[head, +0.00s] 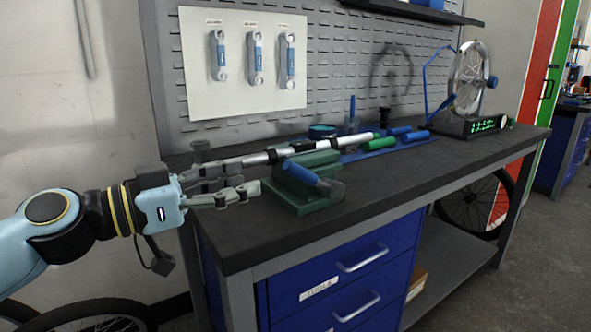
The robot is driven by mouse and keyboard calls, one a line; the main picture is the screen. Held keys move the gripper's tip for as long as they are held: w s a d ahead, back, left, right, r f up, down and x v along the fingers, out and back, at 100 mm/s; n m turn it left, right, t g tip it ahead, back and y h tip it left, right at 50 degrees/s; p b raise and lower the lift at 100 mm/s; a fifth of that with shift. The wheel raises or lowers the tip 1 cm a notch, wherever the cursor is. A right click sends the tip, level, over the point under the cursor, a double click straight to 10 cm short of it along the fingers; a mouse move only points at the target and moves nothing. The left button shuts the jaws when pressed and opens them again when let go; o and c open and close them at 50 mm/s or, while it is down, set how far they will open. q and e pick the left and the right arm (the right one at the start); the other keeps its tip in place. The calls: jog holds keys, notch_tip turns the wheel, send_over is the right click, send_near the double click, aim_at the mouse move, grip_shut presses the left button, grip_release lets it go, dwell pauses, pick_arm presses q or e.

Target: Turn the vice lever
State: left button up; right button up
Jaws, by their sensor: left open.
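The green vice (288,194) sits on the dark workbench near its front left edge. A blue lever (302,173) with a dark end slants down to the right across the vice's front. A silver rod with a green end lies along the vice's top; I cannot tell whether the jaws clamp it. My left gripper (247,174) comes in from the left, just left of the vice. Its grey fingers are spread apart and point right, with the blue lever beyond their tips. My right gripper is not in view.
Blue-handled tools lie on a blue mat (420,144) behind the vice. A wheel in a stand (468,80) with a green display (487,124) is at the bench's far right. Wrenches hang on a white board (255,101). The front right bench top (400,180) is clear.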

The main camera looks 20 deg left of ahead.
aim_at(296, 170)
pick_arm(q)
jog(key=p+x, duration=0.2)
jog(key=x, duration=0.7)
jog(key=shift+w+d+p, duration=0.2)
jog(key=shift+d+p, duration=0.1)
jog(key=shift+w+d, duration=0.25)
jog(key=shift+w, duration=0.05)
jog(key=shift+c, duration=0.3)
grip_shut()
